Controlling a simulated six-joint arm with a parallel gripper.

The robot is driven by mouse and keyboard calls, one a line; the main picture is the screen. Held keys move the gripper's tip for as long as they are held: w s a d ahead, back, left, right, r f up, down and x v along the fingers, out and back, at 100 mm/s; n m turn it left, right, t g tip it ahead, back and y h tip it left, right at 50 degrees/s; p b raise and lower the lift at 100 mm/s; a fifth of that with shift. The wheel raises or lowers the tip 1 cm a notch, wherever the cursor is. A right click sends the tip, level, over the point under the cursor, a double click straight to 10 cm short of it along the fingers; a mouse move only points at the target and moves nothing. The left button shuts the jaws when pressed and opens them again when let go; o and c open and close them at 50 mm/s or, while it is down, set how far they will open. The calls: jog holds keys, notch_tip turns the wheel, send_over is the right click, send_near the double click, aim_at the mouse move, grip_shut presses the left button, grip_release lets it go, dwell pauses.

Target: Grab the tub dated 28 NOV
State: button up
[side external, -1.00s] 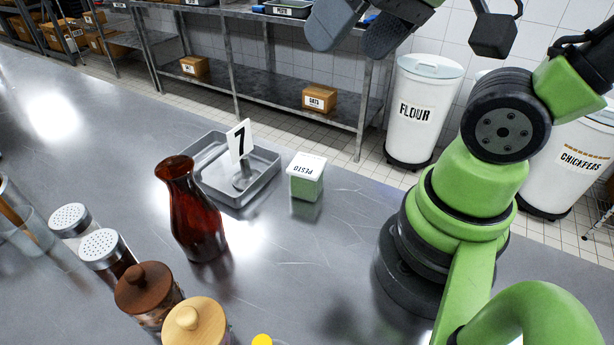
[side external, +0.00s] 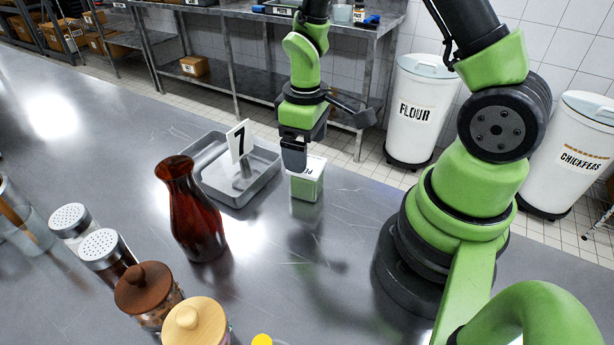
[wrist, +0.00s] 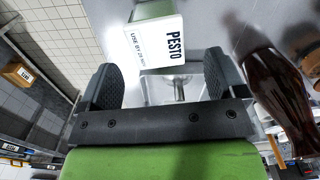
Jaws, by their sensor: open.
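A small tub with a white lid and green contents (side external: 307,188) stands on the steel counter in the side view. Nothing is held.
A grey metal tray (side external: 262,188) with a number 7 stand (side external: 240,145) is left of the tub. A dark red glass carafe (side external: 194,215) stands nearer the camera. Shakers (side external: 103,250) and lidded jars (side external: 147,290) are at front left. The counter right of the carafe is clear.

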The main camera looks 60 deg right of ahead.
aim_at(307, 178)
notch_tip(307, 178, down, 8)
jog(key=shift+d+f, duration=0.15)
dwell(0.4)
jog(key=shift+c, duration=0.2)
jog(key=c, duration=1)
